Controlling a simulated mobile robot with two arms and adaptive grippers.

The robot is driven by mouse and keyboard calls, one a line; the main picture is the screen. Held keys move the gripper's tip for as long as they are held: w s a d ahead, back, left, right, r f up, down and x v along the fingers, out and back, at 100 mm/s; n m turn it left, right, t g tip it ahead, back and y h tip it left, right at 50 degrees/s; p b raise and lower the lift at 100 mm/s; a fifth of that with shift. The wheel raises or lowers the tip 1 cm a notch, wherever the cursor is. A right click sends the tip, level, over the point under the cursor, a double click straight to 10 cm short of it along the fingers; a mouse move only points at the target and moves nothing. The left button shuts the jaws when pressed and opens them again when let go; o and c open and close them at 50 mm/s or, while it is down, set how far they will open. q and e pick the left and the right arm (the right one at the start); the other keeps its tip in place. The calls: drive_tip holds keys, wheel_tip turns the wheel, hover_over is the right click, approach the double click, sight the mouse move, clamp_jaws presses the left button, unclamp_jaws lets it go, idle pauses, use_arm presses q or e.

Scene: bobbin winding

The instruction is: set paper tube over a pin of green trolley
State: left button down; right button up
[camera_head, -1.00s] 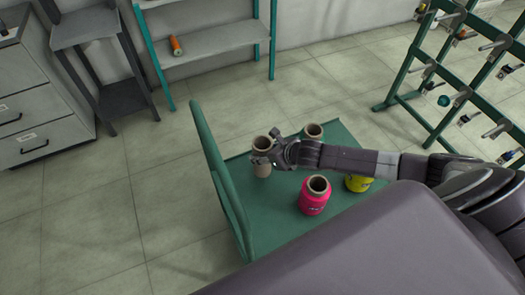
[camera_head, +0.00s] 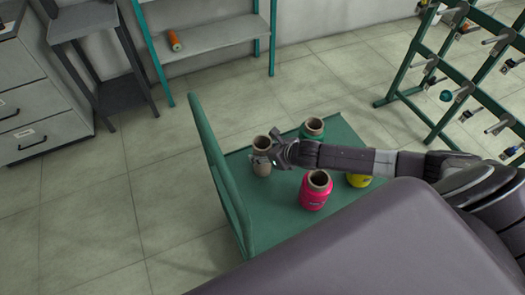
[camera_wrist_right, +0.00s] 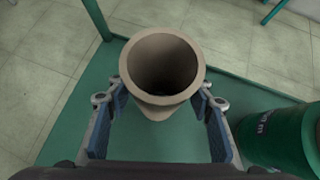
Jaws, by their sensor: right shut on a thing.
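My right gripper (camera_head: 270,157) is shut on a plain brown paper tube (camera_head: 262,169) above the left part of the green trolley (camera_head: 265,225). The tube stands about upright with its open top facing up. In the right wrist view the tube (camera_wrist_right: 165,68) sits between the two finger pads, and my right gripper (camera_wrist_right: 161,100) holds it from both sides. The trolley's green top (camera_wrist_right: 75,125) shows below it. No pin is visible under the tube, and I cannot tell whether its lower end touches the trolley. My left gripper is not in view.
On the trolley stand a pink bobbin (camera_head: 313,193), a yellow bobbin (camera_head: 358,181) partly behind my arm, and a green bobbin (camera_head: 313,129), close right of my gripper in the wrist view (camera_wrist_right: 285,138). The trolley's upright panel (camera_head: 218,170) rises at left. A pin rack (camera_head: 430,85) stands at right.

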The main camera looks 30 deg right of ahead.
idle(0.4)
drive_tip(key=o, duration=1.2)
drive_tip(key=shift+o, duration=0.2)
drive_tip(key=v, duration=1.2)
drive_tip(key=shift+s, duration=0.1)
